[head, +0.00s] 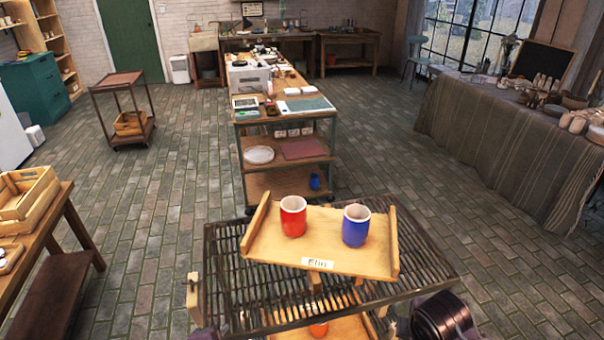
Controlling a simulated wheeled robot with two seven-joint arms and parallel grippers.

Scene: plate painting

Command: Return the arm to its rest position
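No gripper shows in the head view. A dark rounded part of my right arm shows at the bottom right edge, and a small dark part that seems to be my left arm shows at the bottom left. A wooden tray (325,225) with raised ends and a paper name label (318,263) rests at a slight angle on a dark slatted rack (225,270). A red cup (293,218) and a blue cup (356,227) stand upright and apart on the tray, both pale inside. Nothing touches the cups except the tray.
Under the rack, an orange item (319,330) is partly hidden on a lower board. A long workbench (285,118) stands ahead. A table with wooden crates (25,205) is at left, a cloth-covered table (505,140) at right.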

